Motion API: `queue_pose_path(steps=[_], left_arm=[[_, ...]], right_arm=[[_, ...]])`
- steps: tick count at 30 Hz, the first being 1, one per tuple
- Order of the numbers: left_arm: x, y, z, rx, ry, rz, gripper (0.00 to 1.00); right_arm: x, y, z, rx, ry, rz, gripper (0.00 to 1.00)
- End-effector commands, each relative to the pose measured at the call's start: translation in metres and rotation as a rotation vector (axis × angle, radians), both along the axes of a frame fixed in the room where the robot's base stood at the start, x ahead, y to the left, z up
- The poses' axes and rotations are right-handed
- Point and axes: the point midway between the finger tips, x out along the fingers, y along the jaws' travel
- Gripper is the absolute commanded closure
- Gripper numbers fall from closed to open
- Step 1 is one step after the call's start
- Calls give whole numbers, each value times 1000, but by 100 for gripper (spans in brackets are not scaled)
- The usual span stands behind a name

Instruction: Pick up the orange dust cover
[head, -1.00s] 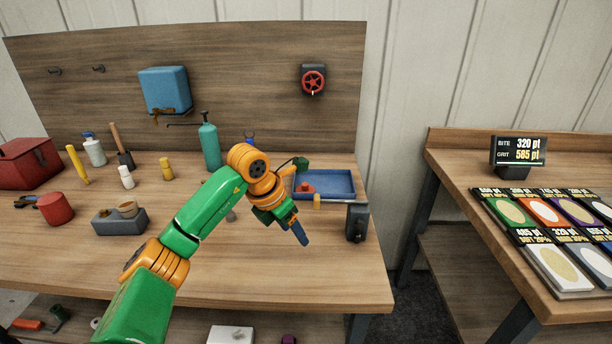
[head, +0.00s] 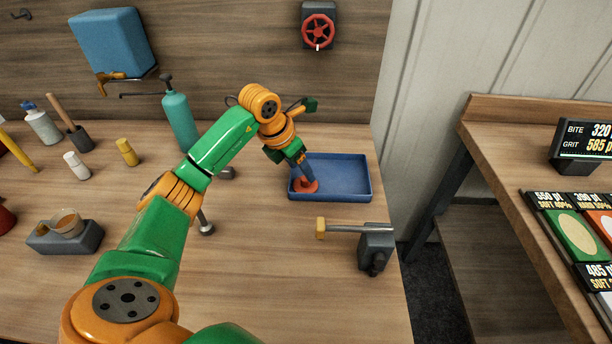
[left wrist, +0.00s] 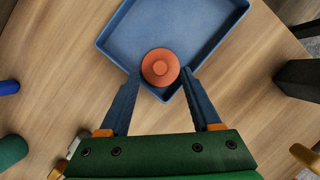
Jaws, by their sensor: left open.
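In the left wrist view the cover (left wrist: 160,68) lies between and just beyond the tips of my left gripper (left wrist: 160,82). My left gripper (head: 307,176) is open, its two blue fingers pointing down over the cover. I cannot tell whether a finger touches it. In the head view the fingers hide part of the cover. My right gripper is not in view.
A dark clamp-like block (head: 376,250) with a rod and yellow knob stands near the tray. A green bottle (head: 181,122), a grey block with a cup (head: 64,238) and small bottles stand to the left.

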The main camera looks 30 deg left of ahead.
Motion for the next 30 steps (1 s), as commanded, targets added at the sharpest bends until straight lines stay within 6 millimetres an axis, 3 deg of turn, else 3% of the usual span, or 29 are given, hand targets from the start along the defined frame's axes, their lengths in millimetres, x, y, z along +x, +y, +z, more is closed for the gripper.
queue_pose_path(steps=[2,6,13,20,30], left_arm=[[2,-3,-13,-4,7,0,36],[10,-4,-35,-1,2,1,36],[12,-4,-38,1,0,0,36],[12,-4,-38,1,0,1,98],[12,-3,-36,0,-1,1,100]], right_arm=[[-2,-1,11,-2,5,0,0],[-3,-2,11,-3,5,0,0],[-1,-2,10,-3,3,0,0],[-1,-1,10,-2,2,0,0],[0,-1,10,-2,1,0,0]])
